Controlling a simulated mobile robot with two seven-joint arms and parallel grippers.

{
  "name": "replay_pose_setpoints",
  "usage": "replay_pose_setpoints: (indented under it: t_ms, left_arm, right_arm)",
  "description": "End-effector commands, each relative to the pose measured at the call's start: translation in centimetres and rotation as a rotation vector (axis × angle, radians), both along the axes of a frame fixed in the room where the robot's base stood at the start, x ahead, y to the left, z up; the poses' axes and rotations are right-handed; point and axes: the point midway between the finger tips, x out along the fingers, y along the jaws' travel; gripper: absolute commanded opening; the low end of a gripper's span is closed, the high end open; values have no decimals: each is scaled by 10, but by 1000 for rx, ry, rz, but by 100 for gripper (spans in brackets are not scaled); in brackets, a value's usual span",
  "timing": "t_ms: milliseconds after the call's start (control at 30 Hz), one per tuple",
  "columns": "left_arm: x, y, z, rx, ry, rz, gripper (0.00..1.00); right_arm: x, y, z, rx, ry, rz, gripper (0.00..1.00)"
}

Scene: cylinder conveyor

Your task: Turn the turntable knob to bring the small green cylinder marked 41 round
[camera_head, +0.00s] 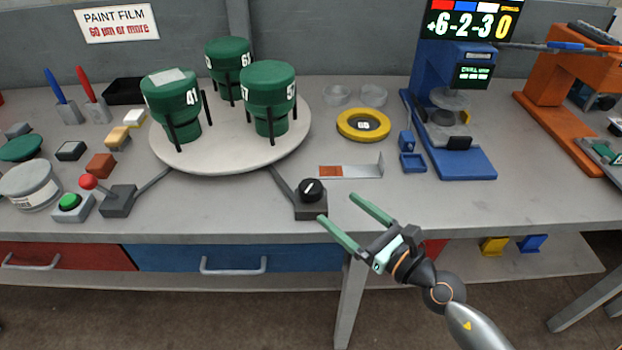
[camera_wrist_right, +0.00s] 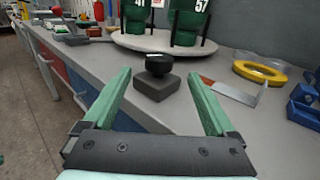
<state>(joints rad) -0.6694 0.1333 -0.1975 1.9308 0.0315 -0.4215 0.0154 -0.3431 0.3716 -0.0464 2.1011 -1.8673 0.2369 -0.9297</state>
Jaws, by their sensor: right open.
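The green cylinder marked 41 (camera_head: 171,95) stands upright at the left of the round white turntable (camera_head: 225,158). In the right wrist view the knob lies ahead between the fingers. My left gripper is not in view.
A red-balled lever (camera_head: 89,182) and green button (camera_head: 69,201) are at the left front. A metal bracket (camera_head: 350,170) lies just behind the knob, with a yellow ring (camera_head: 363,125) beyond. A blue instrument (camera_head: 452,110) stands right. Bench front right of the knob is clear.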

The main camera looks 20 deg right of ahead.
Motion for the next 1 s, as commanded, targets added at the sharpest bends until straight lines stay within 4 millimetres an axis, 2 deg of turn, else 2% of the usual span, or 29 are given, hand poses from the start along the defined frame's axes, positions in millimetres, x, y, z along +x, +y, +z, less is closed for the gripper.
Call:
replay_pose_setpoints:
  t_ms: [300,500,700,1000]
  left_arm:
    - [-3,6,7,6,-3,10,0]
    - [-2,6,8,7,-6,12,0]
    - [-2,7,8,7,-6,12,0]
    - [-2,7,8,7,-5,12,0]
  right_arm:
    - [53,23,3,6,-2,0,91]
    - [78,35,1,4,0,0,91]
    - [89,40,1,5,1,2,91]
    - [91,41,0,4,2,1,91]
